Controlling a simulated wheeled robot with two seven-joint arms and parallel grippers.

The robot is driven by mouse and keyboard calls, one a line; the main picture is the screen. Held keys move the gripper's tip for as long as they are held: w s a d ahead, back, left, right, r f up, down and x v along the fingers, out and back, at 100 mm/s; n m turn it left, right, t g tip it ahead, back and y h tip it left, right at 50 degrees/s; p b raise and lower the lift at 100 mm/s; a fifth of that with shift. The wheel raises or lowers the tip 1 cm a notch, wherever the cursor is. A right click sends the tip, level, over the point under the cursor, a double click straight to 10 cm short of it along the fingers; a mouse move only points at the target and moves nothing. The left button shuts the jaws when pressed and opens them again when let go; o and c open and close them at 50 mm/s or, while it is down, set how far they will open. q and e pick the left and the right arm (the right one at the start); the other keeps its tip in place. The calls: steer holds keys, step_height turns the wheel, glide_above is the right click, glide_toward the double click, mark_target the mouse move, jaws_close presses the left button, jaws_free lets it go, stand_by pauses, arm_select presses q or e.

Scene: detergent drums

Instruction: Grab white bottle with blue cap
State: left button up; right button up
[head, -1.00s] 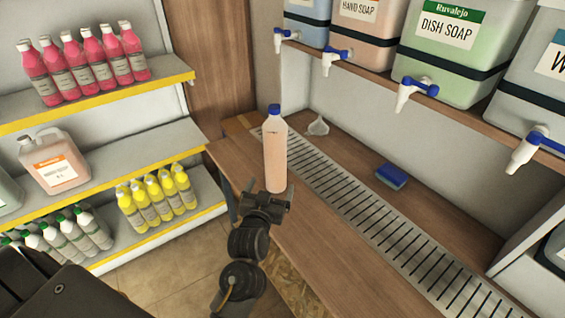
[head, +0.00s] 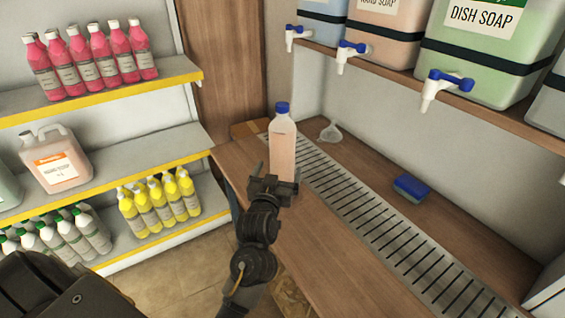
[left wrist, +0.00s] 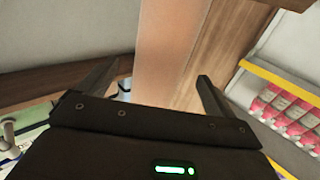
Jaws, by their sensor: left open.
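A bottle with a blue cap (head: 283,148) stands upright on the wooden counter, beside the drain grate. It looks clear to pale and holds peach-coloured liquid. My left gripper (head: 274,180) is open, at the lower part of the bottle and hiding its base. In the left wrist view the peach side of the bottle (left wrist: 166,48) rises between the two spread fingers of my left gripper (left wrist: 156,85). I cannot tell whether either finger touches it. My right gripper is not in view.
A slotted metal drain grate (head: 370,215) runs along the counter (head: 335,275). A blue sponge (head: 411,188) and a clear funnel (head: 330,132) lie behind it. Shelves of pink bottles (head: 92,62) and yellow bottles (head: 158,202) stand left.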

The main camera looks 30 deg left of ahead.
mark_target(282, 160)
arm_select(q)
steer(key=shift+x, duration=2.65)
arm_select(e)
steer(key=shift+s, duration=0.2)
arm_select(q)
steer(key=shift+c, duration=0.4)
steer(key=c, duration=1.7)
steer(key=shift+r, duration=0.2)
jaws_close()
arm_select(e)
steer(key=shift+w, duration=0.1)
